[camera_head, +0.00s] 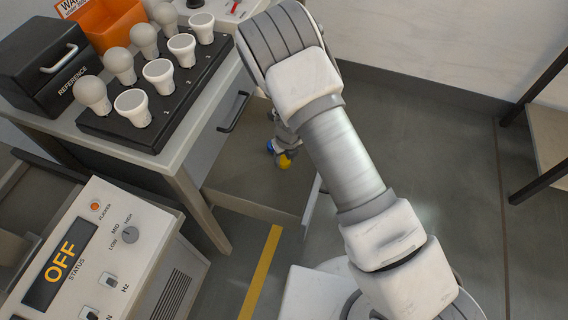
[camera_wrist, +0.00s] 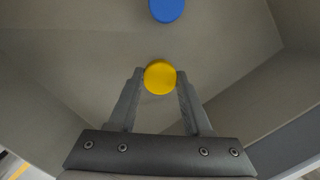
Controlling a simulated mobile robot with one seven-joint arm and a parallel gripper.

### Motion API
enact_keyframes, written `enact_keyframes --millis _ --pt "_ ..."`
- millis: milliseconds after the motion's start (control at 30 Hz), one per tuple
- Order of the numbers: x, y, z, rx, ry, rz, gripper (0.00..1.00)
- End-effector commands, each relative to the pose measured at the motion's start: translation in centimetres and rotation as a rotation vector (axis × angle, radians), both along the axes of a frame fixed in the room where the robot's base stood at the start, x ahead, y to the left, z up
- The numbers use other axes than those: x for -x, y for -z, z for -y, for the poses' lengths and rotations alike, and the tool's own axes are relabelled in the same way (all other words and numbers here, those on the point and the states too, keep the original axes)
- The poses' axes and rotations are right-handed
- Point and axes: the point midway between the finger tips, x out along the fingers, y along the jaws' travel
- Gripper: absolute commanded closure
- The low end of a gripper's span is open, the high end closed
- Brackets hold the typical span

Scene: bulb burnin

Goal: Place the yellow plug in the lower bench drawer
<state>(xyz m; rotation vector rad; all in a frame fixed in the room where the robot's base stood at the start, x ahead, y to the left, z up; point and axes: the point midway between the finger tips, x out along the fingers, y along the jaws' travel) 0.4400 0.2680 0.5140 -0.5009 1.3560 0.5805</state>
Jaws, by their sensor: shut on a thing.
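The yellow plug (camera_wrist: 160,77) is between the two fingertips of my gripper (camera_wrist: 160,84), which is shut on it in the wrist view. In the head view the yellow plug (camera_head: 284,161) shows small below my wrist, over the pulled-out lower bench drawer (camera_head: 245,192). The drawer's grey floor and walls surround the plug in the wrist view (camera_wrist: 90,60). I cannot tell whether the plug touches the floor. A blue round plug (camera_wrist: 167,9) lies ahead of it in the drawer. My arm hides part of the drawer and most of my gripper in the head view.
The upper drawer with a dark handle (camera_head: 233,112) looks closed. The bench top holds a black bulb rack (camera_head: 165,125), a REFERENCE box (camera_head: 50,62) and an orange bin (camera_head: 108,22). A control console reading OFF (camera_head: 100,255) stands front left. A shelf (camera_head: 550,130) stands right.

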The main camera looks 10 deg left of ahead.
Motion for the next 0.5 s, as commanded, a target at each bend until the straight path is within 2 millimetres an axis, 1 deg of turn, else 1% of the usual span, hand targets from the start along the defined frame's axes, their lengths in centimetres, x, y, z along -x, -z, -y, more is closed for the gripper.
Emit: enact_keyframes --millis 33,100,333,467,500 --pt "0.05 1.45 0.05 0.0 0.001 -0.002 1.0" --pt "0.0 2.08 0.06 0.0 0.001 -0.001 1.0" --pt "-0.02 1.97 0.01 0.0 0.0 0.0 1.0" --pt "0.0 2.3 0.03 0.0 0.0 0.0 1.0" --pt "0.0 2.34 0.02 0.0 0.0 0.0 0.49"
